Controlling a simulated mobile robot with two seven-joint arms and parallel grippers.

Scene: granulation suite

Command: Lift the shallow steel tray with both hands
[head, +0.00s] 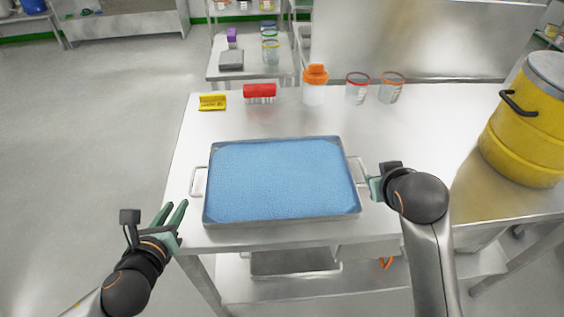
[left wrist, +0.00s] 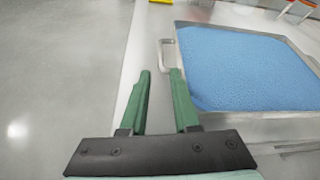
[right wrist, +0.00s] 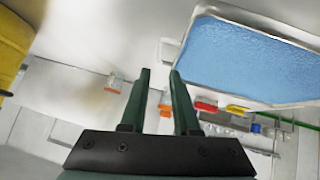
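The shallow steel tray (head: 282,221) lies flat on the steel table, filled with blue granules (head: 280,180). It has a left wire handle (head: 193,182) and a right wire handle (head: 360,160). My left gripper (head: 175,206) is open and empty, to the left of the tray and short of the left handle; in the left wrist view that handle (left wrist: 163,55) shows just past the fingertips. My right gripper (head: 368,183) is at the right handle. In the right wrist view its fingers (right wrist: 160,72) are apart, with the handle (right wrist: 163,50) just beyond the tips, not visibly held.
A yellow drum (head: 526,130) stands at the table's right. Along the back are a yellow sign (head: 212,102), a red-topped item (head: 260,91), an orange-capped bottle (head: 314,92) and two clear jars (head: 357,90). The table between these and the tray is clear.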

